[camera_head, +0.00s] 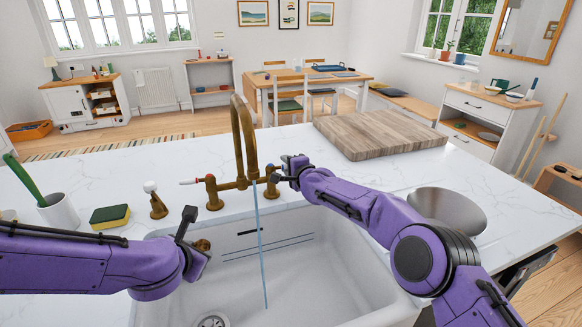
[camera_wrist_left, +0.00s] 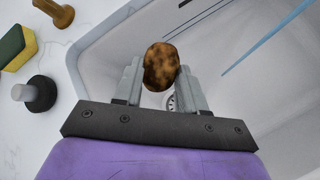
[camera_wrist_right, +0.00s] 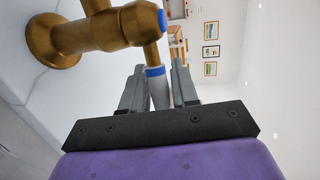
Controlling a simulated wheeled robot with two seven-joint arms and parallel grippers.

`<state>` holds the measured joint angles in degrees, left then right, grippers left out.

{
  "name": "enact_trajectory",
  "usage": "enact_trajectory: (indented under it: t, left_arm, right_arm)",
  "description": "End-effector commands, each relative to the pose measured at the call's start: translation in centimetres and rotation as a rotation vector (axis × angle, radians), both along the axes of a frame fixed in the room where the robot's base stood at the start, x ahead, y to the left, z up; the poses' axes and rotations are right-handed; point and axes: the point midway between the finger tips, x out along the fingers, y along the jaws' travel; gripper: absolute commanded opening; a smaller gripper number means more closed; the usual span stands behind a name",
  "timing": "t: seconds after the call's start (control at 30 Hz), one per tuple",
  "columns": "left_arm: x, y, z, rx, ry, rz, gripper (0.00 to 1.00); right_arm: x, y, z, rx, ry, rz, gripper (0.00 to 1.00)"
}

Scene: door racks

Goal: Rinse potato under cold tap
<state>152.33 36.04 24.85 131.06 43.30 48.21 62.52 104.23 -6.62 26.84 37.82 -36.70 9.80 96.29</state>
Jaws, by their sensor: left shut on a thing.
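The brown potato (camera_wrist_left: 161,67) is held between the fingers of my left gripper (camera_wrist_left: 160,82). In the head view the left gripper (camera_head: 197,235) is over the left part of the white sink (camera_head: 345,270), with the potato (camera_head: 203,245) partly hidden. A thin blue water stream (camera_head: 262,245) falls from the brass tap (camera_head: 243,130) into the sink, to the right of the potato and apart from it. My right gripper (camera_head: 285,172) is at the tap's right side. In the right wrist view the blue-banded white cold lever (camera_wrist_right: 158,88) lies between its fingers (camera_wrist_right: 158,75); whether they press it is unclear.
Left of the sink are a yellow-green sponge (camera_head: 110,216), a white cup (camera_head: 60,210) with a green-handled brush, and a brass fitting (camera_head: 155,203). A wooden board (camera_head: 380,130) lies behind right.

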Motion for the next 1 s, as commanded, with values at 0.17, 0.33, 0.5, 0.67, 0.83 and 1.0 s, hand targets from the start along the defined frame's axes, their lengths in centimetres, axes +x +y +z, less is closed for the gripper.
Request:
enact_trajectory:
  t: [0.17,0.33,0.5,0.67,0.83,1.0]
  left_arm:
    - [0.0,-0.1,0.0,0.000,0.000,-0.002,0.11]
    - [0.0,-0.1,0.0,0.001,0.000,-0.002,0.11]
    - [0.0,-0.1,-0.5,0.001,0.000,-0.002,0.11]
    - [0.0,-0.1,-1.2,0.001,0.000,-0.002,0.11]
    - [0.0,-0.1,-2.1,0.001,0.000,-0.002,0.11]
    - [0.0,-0.1,-3.0,0.001,0.000,-0.002,0.11]
  right_arm:
    - [0.0,0.0,-0.1,-0.002,0.000,0.000,0.45]
    - [-0.1,-0.1,-0.1,-0.003,0.000,0.001,0.45]
    - [-1.0,-0.2,0.2,-0.004,-0.002,0.008,0.45]
    - [-2.9,-1.5,0.5,-0.003,0.000,-0.001,0.45]
    - [-5.6,-2.8,1.1,-0.003,-0.001,-0.002,0.45]
    - [-8.6,-4.1,1.8,0.000,-0.002,-0.002,0.45]
